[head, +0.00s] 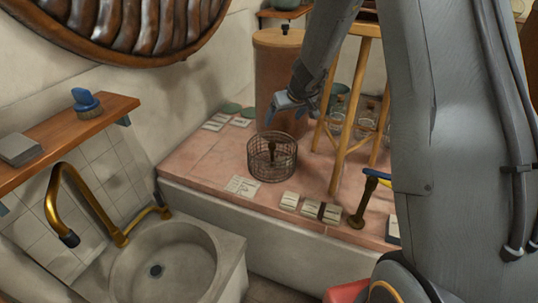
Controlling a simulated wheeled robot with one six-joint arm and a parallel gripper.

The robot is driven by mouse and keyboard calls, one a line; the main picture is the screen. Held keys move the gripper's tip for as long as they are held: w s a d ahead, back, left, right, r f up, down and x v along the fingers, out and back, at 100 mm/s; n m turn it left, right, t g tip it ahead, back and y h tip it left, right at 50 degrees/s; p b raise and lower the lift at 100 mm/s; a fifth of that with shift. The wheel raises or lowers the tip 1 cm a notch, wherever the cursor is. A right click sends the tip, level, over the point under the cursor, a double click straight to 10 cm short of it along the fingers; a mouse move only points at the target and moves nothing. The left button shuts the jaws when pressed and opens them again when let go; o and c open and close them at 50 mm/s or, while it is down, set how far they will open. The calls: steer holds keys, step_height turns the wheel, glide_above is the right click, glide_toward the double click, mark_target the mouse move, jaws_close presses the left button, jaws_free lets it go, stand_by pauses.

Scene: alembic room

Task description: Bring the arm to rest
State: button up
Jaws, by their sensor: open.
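My gripper (270,118) is in the head view near the upper middle, at the end of my grey arm. It is small in the picture, with blue-grey fingers pointing down to the left. It is open, and I see nothing held in it. In the picture it is just above a round wire basket (259,172) on the pink counter (205,160). A dark brown object (271,150) stands in the basket. My arm's large grey links hide much of the right side of the view.
A wooden stand (342,150) with glass bottles (338,112) is close to the right of my gripper. A brown cylinder (275,70) stands behind. Small cards and blocks (290,200) lie at the counter's front. A basin (160,262) with a brass tap (52,205) is at lower left.

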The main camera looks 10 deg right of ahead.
steer(key=s+r+m+g, duration=0.1)
steer(key=s+r+g, duration=0.1)
steer(key=s, duration=1.6)
steer(key=s+a+r+m+g+h, duration=0.1)
steer(key=s+g, duration=0.3)
steer(key=s, duration=1.5)
steer(key=shift+a+r, duration=0.2)
steer(key=shift+r, duration=0.6)
